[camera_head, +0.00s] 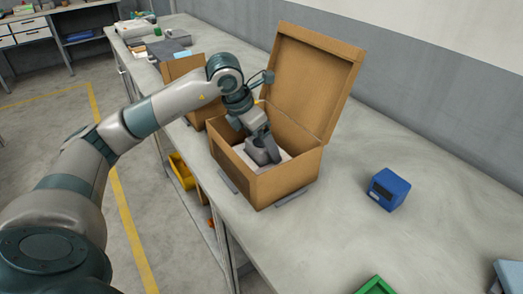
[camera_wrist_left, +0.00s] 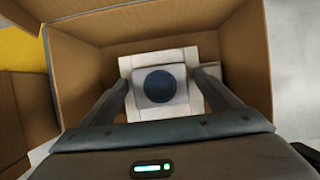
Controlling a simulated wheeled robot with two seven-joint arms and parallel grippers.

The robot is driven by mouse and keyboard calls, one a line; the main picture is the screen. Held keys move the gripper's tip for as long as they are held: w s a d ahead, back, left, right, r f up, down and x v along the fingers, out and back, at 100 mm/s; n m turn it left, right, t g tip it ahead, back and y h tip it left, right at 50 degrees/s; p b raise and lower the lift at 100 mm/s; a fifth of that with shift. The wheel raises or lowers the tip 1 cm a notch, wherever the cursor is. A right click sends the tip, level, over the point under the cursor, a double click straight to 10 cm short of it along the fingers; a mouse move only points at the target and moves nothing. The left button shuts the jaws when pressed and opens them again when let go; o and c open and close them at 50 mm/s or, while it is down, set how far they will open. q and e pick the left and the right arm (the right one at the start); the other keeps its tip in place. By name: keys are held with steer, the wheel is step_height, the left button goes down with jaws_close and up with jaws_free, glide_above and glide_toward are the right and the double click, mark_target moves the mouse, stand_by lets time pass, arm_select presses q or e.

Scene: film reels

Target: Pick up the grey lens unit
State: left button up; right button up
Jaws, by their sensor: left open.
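The grey lens unit (camera_wrist_left: 180,73) has a round dark blue lens on top and sits on white packing inside an open cardboard box (camera_wrist_left: 92,72). The box stands on the bench in the head view (camera_head: 262,189), its lid raised at the back. My left gripper (camera_head: 263,152) reaches down into this box. In the left wrist view its open fingers (camera_wrist_left: 162,88) stand on either side of the lens unit, with small gaps. In the head view the gripper largely hides the unit. My right gripper is not in view.
A blue cube-like device (camera_head: 389,189) lies on the bench right of the box. A second cardboard box (camera_head: 183,68) stands behind on the left. A green tray (camera_head: 374,286) is at the front edge. The bench between is clear. A yellow bin (camera_head: 181,171) sits below.

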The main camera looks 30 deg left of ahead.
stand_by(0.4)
arm_select(q)
steer(key=c, duration=1.6)
steer(key=shift+r, duration=0.1)
steer(key=shift+r+b, duration=0.5)
steer(key=shift+r, duration=4.45)
